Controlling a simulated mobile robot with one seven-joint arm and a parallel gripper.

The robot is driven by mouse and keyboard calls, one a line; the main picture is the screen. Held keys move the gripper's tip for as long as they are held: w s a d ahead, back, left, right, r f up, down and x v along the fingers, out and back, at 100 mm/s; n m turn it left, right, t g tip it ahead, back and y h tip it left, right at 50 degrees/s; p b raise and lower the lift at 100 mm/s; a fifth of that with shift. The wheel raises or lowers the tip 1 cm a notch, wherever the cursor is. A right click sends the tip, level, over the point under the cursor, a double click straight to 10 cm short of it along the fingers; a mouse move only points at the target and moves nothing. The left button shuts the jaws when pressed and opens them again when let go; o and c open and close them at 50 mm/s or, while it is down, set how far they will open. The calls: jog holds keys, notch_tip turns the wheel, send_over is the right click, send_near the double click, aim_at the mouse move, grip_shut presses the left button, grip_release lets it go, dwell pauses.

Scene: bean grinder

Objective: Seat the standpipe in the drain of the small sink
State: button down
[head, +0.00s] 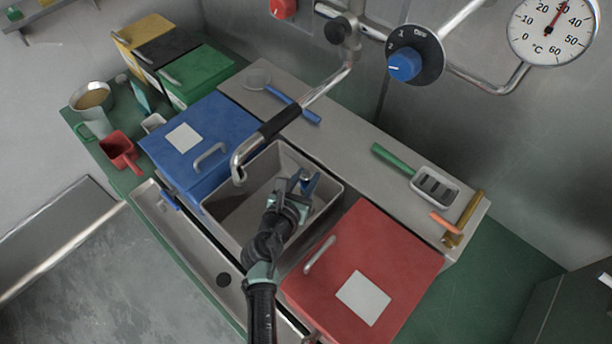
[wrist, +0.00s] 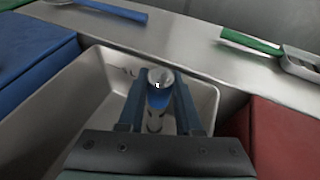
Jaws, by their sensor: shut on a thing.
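The small grey sink (head: 229,231) sits between a blue lidded box and a red lidded box; its rim also shows in the wrist view (wrist: 209,100). My gripper (head: 305,184) is over the right part of the sink, pointing down into it. In the wrist view my gripper (wrist: 160,100) is shut on the standpipe (wrist: 160,77), a pipe with a round, open metal top and a blue part below it. The standpipe looks roughly upright between the two fingers. Its lower end and the drain are hidden, so I cannot tell whether they touch.
The tap spout (head: 238,172) hangs over the sink's left side. The blue box (head: 208,135) and red box (head: 390,265) flank the sink closely. A blue-handled strainer (head: 258,79) and a green-handled slotted tool (head: 436,187) lie on the ledge behind.

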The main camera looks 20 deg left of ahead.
jog(key=shift+f, duration=0.15)
jog(key=c, duration=0.5)
grip_release()
jog(key=shift+s, duration=0.1)
jog(key=v, duration=1.2)
jog(key=shift+s+r, duration=0.2)
jog(key=shift+s, duration=0.15)
